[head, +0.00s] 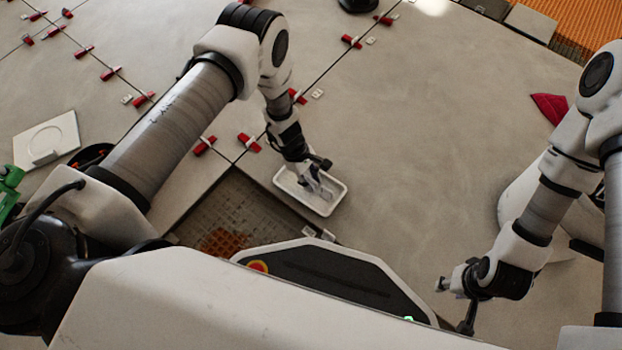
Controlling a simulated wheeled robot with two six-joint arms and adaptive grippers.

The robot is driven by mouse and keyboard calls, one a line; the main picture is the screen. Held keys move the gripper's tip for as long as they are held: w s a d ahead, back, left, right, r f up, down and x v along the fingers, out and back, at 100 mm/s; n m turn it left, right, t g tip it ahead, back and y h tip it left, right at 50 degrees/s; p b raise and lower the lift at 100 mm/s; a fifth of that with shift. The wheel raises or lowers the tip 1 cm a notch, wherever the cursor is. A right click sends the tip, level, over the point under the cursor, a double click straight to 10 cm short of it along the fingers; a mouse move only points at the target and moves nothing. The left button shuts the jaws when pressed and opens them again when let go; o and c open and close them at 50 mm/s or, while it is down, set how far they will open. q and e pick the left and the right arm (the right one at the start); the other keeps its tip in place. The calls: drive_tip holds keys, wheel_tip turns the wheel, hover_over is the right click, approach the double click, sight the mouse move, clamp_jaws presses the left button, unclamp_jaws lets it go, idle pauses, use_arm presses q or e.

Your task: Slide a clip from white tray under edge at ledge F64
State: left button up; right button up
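The white tray (334,203) is a small shallow rectangular dish on the pale floor tile, beside the corner of the open recess. My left gripper (319,187) points down into it. Its fingers are at or inside the tray, and pale bits between them may be clips or fingertips; I cannot tell if it holds one. Small white pieces, one at the recess edge (308,231) and one beside it (328,235), may be clips or labels. No F64 marking is readable. My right gripper (454,302) is open and looks empty, low at the right, away from the tray.
The recess (225,210) shows bare ribbed substrate with an orange patch. Red wedges (249,143) stand along the tile joints. A white plate (47,140) lies at left and a red piece (549,108) at right. The middle-right tile is clear.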

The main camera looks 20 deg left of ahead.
use_arm(q)
drive_tip(key=s+p+v, duration=0.1)
drive_tip(key=p+v, duration=0.4)
drive_tip(key=v, duration=0.2)
drive_tip(key=shift+w+r+p, duration=0.2)
drive_tip(key=shift+r+p, duration=0.1)
drive_tip(key=shift+r, duration=0.2)
